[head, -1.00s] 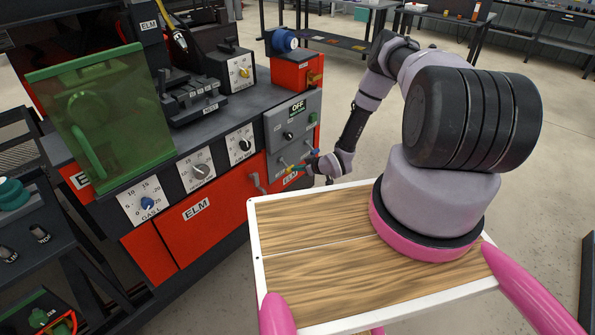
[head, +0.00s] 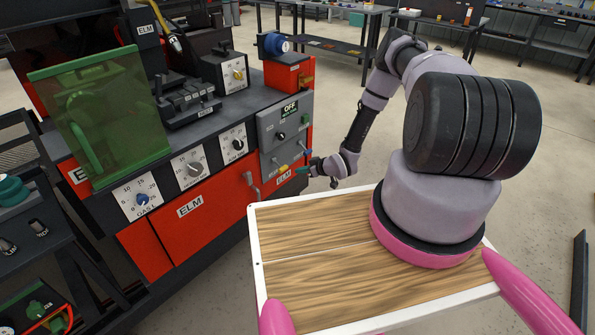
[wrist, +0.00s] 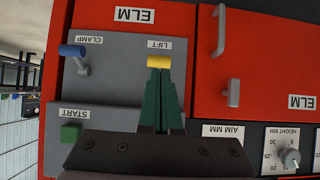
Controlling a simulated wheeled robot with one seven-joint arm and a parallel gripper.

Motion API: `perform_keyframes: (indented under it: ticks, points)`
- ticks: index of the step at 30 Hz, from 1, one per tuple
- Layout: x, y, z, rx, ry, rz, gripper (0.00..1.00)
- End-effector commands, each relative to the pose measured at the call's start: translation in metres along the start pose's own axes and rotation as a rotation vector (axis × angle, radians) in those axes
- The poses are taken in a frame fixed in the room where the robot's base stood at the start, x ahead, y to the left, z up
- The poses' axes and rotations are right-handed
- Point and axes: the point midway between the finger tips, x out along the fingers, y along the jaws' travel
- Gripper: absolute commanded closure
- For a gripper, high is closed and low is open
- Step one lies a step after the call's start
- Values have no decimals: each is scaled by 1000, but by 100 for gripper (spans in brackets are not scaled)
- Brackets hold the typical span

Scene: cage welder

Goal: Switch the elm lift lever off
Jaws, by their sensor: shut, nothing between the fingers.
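The elm lift lever has a yellow knob (head: 283,168) and sits on the grey control panel of the red ELM machine. In the wrist view, which shows the panel upside down, the yellow knob (wrist: 159,61) is just beyond my fingertips, by the LIFT label (wrist: 160,44). My gripper (head: 300,171) is shut and empty, facing the panel. Its dark green fingers (wrist: 158,75) are together and hide the lever's shaft. I cannot tell whether they touch the knob. A blue-knobbed CLAMP lever (wrist: 72,51) stands beside it; it also shows in the head view (head: 308,153).
A green START button (wrist: 71,132) is on the same panel. A grey handle (head: 253,183) sticks out from the red door to the left. The white-edged wooden deck (head: 320,225) is close to the machine. Open floor lies to the right.

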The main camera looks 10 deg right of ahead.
Motion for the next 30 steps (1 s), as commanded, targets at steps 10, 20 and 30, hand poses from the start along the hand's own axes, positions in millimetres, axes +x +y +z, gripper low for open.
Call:
perform_keyframes:
  ticks: [10,20,30]
  points:
    - [-50,0,16,1,0,1,100]
    - [-71,0,23,-1,0,1,100]
    - [-70,0,23,-1,0,0,100]
